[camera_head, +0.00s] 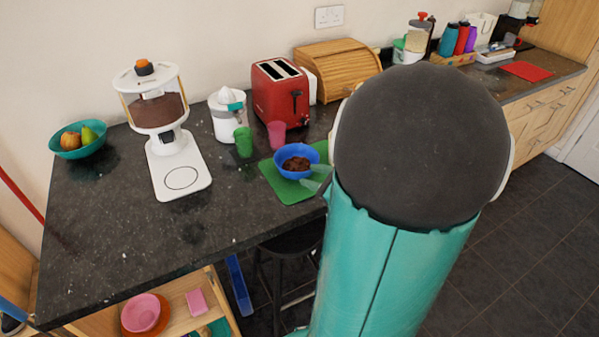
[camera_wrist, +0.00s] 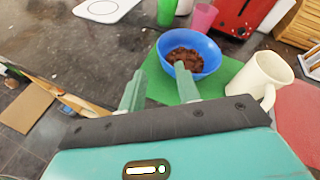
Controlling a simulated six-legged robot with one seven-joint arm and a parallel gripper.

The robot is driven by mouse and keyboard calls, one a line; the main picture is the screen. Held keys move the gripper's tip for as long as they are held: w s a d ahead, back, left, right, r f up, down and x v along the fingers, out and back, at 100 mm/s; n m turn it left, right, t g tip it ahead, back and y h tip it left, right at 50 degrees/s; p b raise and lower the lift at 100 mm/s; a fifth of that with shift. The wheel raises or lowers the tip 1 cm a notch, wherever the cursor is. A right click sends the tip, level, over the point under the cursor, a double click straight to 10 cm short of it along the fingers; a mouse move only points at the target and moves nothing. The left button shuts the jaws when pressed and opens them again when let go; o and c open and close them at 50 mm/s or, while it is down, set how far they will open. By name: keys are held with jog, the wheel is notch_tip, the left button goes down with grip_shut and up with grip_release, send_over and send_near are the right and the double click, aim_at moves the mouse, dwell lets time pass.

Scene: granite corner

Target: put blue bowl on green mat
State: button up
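The blue bowl (camera_head: 283,172), with brown lumps inside, appears to rest upright on the green mat (camera_head: 290,194). In the wrist view the bowl (camera_wrist: 208,48) is ahead of my gripper, and the mat (camera_wrist: 222,84) shows around it. My gripper (camera_wrist: 158,76) is open, its two green fingers apart. The right fingertip overlaps the bowl's near rim in the picture; the left one is to the left of the bowl. In the head view my gripper (camera_head: 318,178) is at the bowl's right side, partly hidden by my arm. I cannot tell whether the fingers touch the bowl.
A cream mug (camera_wrist: 262,78) stands right of the bowl, beside a red mat (camera_wrist: 300,110). Green (camera_head: 243,142) and pink (camera_head: 277,134) cups, a juicer (camera_head: 226,120) and a red toaster (camera_head: 280,98) stand behind. The counter's front left is clear.

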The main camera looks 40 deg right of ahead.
jog(key=a+r+n+g+y, duration=0.2)
jog(key=a+n+g+y, duration=0.15)
jog(key=a+n, duration=0.6)
jog(key=a+r+n+g+y, duration=0.2)
jog(key=a+n+g, duration=0.3)
jog(key=a, duration=0.7)
jog(key=s+a+r+n+h, duration=0.2)
jog(key=a+n+h, duration=0.1)
jog(key=n, duration=0.5)
jog(key=s+a+r+n+h, duration=0.2)
jog(key=a+r+n+h, duration=0.1)
jog(key=n, duration=0.6)
jog(key=shift+s+a+r, duration=0.25)
jog(key=shift+s+a, duration=0.1)
jog(key=shift+a, duration=0.55)
jog(key=shift+d, duration=0.2)
